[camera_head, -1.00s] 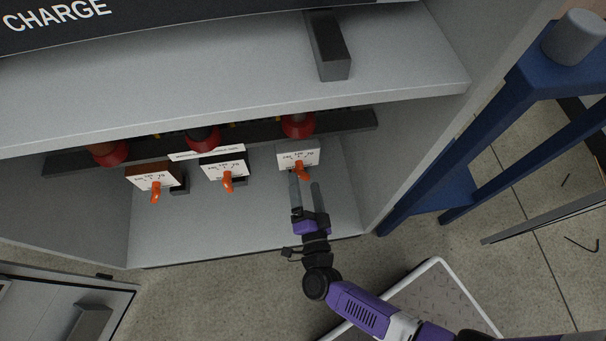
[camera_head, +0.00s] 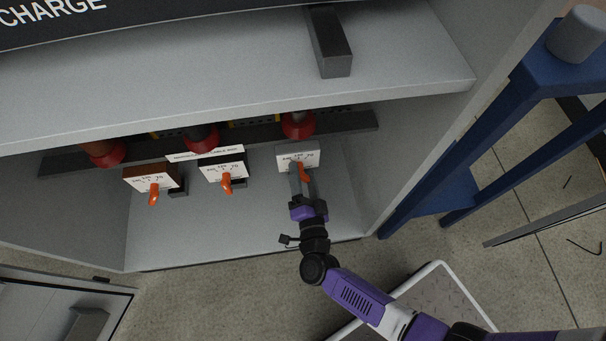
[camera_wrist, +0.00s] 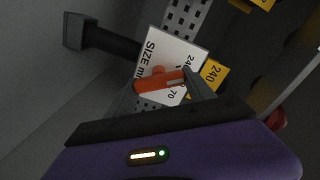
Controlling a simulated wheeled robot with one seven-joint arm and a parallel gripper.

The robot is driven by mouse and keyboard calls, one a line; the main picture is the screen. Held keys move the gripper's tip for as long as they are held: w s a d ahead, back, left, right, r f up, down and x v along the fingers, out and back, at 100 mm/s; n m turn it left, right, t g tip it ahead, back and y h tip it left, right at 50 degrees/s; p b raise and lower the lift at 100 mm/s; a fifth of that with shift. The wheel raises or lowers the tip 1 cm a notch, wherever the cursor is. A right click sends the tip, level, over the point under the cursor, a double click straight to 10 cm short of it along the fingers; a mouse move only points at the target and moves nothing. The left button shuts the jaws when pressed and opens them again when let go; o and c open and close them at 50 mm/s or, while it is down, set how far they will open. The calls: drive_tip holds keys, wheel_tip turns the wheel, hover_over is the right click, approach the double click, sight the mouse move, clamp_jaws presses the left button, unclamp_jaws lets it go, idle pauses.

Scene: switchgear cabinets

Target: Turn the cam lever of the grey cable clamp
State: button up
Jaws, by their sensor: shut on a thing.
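The grey cable clamp (camera_head: 298,152) is the rightmost of three clamps in the lower cabinet bay. It has a white size plate, which also shows in the wrist view (camera_wrist: 172,57), and an orange cam lever (camera_head: 305,173). My gripper (camera_head: 300,178) is at this lever and shut on it. In the wrist view the lever (camera_wrist: 160,82) lies between my two fingertips (camera_wrist: 163,88). The fingers hide part of the lever and of the clamp body.
A brown clamp (camera_head: 150,177) and a black clamp (camera_head: 222,170), each with an orange lever, stand to the left. A grey shelf (camera_head: 200,90) overhangs them. The cabinet's right wall (camera_head: 410,150) and a blue frame (camera_head: 450,150) are on the right.

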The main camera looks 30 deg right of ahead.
drive_tip(key=shift+r+p, duration=0.1)
drive_tip(key=shift+p, duration=0.2)
drive_tip(key=n+p, duration=0.2)
drive_tip(key=shift+r+n, duration=0.1)
drive_tip(key=shift+n, duration=0.3)
drive_tip(key=n+p, duration=0.2)
drive_tip(key=n, duration=0.2)
drive_tip(key=shift+a+n, duration=0.15)
drive_tip(key=shift+n, duration=0.55)
drive_tip(key=o, duration=1.4)
drive_tip(key=shift+p+v, duration=0.6)
drive_tip(key=shift+v, duration=3.3)
